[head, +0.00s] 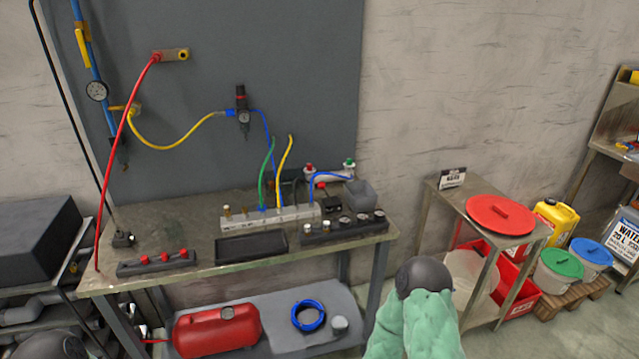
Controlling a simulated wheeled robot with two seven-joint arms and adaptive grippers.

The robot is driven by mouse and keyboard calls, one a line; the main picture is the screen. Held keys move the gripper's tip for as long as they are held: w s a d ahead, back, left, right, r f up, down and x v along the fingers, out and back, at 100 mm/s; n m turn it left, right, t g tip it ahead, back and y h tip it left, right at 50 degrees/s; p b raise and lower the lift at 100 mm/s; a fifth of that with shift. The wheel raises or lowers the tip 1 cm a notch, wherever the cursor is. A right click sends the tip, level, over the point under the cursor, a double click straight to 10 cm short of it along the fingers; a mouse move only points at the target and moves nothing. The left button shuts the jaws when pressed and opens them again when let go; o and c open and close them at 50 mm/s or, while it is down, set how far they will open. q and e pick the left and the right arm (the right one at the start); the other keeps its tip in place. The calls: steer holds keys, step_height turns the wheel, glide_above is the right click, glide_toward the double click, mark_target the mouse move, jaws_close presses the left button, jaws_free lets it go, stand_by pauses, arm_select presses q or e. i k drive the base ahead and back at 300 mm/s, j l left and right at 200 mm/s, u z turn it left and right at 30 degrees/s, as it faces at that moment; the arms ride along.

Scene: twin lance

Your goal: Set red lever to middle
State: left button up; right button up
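I cannot tell for certain which part is the red lever. A dark bar (157,264) at the front left of the metal workbench (190,225) carries three small red knobs (165,256), close together in a row. A red-topped valve or fitting (310,172) stands at the back right of the bench, beside a green-topped one (348,168). Their exact settings are too small to read. Neither of my grippers shows. A green-covered part with a dark round end at the bottom centre seems to be my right arm, and a dark round part shows at the bottom left corner.
A white manifold (270,217) with coloured hoses, a black tray (251,247) and a dark block (342,229) with fittings occupy the bench. A red tank (216,330) sits on the lower shelf. A cart with a red lid (500,214) and buckets stand right.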

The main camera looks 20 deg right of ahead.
mark_target(321, 185)
steer(key=i+l+u, duration=0.2)
steer(key=i+l, duration=0.15)
steer(key=i+l+u, duration=0.25)
steer(key=l, duration=0.25)
steer(key=i+j, duration=0.05)
